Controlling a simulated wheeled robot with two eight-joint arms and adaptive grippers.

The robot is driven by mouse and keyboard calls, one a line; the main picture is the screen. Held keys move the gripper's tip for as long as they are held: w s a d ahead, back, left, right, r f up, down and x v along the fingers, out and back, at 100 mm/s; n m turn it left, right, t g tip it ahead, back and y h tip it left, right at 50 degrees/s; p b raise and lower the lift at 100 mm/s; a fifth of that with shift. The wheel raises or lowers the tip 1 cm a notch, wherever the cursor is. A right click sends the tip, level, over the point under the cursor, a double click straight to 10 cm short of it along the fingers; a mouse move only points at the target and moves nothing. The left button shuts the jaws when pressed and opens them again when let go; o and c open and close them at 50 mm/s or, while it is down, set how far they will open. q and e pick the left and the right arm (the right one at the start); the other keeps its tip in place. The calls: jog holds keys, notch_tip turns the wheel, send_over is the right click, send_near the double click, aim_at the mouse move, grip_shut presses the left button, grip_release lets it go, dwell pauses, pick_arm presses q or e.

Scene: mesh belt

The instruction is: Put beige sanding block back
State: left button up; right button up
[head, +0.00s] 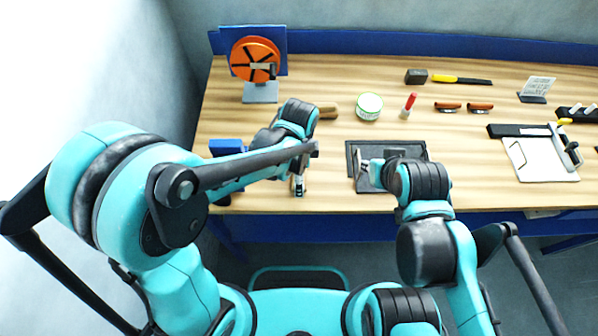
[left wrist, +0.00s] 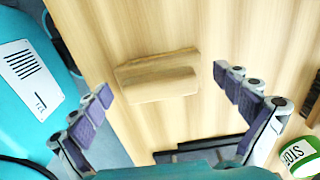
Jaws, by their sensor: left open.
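The beige sanding block (left wrist: 157,77) lies on the wooden bench near its front edge, in the left wrist view between and beyond my spread fingers. My left gripper (left wrist: 168,108) is open and empty above it, apart from the block. In the head view my left gripper (head: 298,186) is near the front edge, and I cannot make out the block beneath it. My right gripper (head: 362,167) is over the dark tray (head: 420,149); its jaw state is unclear. The tray's edge also shows in the left wrist view (left wrist: 200,147).
A blue box (head: 227,146) stands left of my left gripper. A brown wooden piece (head: 328,112) and a green-rimmed jar (head: 369,106) are behind it. A red-handled tool (head: 408,105) and a clipboard (head: 540,160) are farther right. Bench between left gripper and tray is clear.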

pick_arm(q)
jog(key=shift+r, duration=0.25)
notch_tip(320, 180, up, 12)
jog(key=p, duration=0.4)
jog(key=s+a+r+n+t, duration=0.2)
jog(key=a+n+t, duration=0.1)
jog(key=a+n, duration=0.6)
jog(key=s+a+r+n+t, duration=0.3)
jog(key=a+n+t, duration=0.1)
jog(key=a+n, duration=0.5)
jog(key=shift+f, duration=0.1)
